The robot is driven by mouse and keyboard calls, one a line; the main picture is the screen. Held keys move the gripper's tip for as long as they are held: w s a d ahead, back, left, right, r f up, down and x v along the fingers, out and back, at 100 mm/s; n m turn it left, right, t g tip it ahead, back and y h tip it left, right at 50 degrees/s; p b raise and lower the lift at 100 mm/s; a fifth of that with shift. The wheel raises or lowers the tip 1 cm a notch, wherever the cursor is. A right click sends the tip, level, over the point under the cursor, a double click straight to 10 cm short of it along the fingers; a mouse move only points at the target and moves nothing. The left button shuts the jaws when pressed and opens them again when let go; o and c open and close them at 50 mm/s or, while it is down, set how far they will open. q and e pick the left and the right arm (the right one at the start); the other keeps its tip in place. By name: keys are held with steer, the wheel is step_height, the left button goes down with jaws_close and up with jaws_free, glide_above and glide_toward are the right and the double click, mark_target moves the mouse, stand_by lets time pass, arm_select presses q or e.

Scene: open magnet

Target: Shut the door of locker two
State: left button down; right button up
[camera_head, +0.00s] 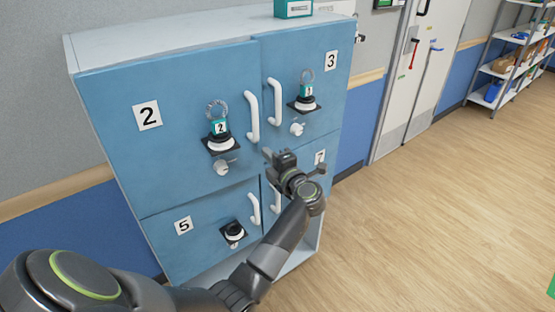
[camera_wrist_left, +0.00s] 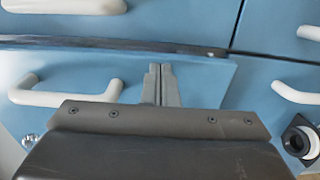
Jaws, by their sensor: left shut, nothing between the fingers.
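The blue door of locker two (camera_head: 180,85) is at the upper left of the cabinet, with a "2" label (camera_head: 147,115), a white handle (camera_head: 252,117) near its right edge and a round silver knob (camera_head: 222,167). In the head view it looks about flush with the door of locker three, and I see no clear opening. My left gripper (camera_head: 269,154) is shut and empty, in front of the cabinet near where the four doors meet. Its closed fingertips (camera_wrist_left: 160,70) show against blue panels in the left wrist view; contact cannot be told. My right gripper is not in view.
The doors of locker three (camera_head: 325,70), locker five (camera_head: 160,225) and locker seven (camera_head: 322,175) adjoin it. Black-based holders sit on several doors; a teal box (camera_head: 293,9) is on top. Open wooden floor (camera_head: 430,220) lies right, with a shelf rack (camera_head: 510,65) beyond.

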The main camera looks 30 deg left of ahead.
arm_select(q)
steer(key=shift+w+a, duration=0.35)
steer(key=shift+a, duration=0.2)
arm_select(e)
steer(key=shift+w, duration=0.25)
arm_select(q)
steer(key=shift+r, duration=0.1)
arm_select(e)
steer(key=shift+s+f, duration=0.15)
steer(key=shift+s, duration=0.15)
